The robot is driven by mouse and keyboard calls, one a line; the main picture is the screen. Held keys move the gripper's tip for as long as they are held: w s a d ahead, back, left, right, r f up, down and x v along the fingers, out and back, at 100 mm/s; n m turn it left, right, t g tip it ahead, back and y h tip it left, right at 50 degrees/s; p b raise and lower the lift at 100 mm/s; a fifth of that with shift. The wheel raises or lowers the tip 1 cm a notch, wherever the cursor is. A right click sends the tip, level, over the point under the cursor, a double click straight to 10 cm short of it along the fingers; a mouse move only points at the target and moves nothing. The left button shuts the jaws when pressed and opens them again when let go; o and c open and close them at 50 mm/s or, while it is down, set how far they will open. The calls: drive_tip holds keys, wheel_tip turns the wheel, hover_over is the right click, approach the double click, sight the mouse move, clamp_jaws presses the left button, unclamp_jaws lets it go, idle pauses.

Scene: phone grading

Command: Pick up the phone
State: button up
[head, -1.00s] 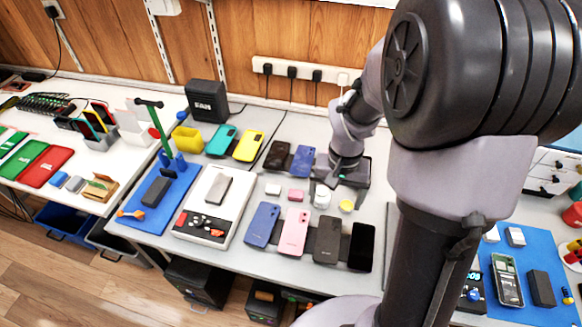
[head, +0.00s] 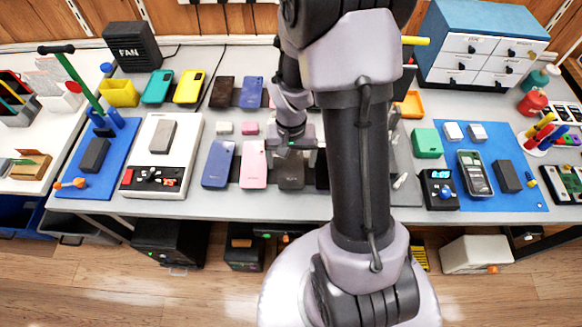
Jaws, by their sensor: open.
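Several phones lie on the grey table in the head view. The front row has a blue phone (head: 219,164), a pink phone (head: 253,165), a dark grey phone (head: 291,177) and a black phone (head: 321,177) mostly hidden behind my arm. Behind them lie a dark brown phone (head: 222,92) and a second blue phone (head: 252,92). Teal (head: 158,87) and yellow (head: 188,87) phones lie further left. Another phone rests on a white device (head: 162,137). My gripper (head: 291,152) is open, pointing down just behind or over the dark grey phone's far end. Its height is unclear.
A blue mat (head: 73,187) with a green stand lies left. A second blue mat (head: 520,195) with an opened device lies right, beside a black clock box (head: 439,190). A blue drawer cabinet (head: 480,20) stands back right. My arm blocks the table's middle.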

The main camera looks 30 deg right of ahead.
drive_tip(key=shift+r, duration=0.15)
drive_tip(key=c, duration=1.6)
drive_tip(key=shift+r, duration=0.1)
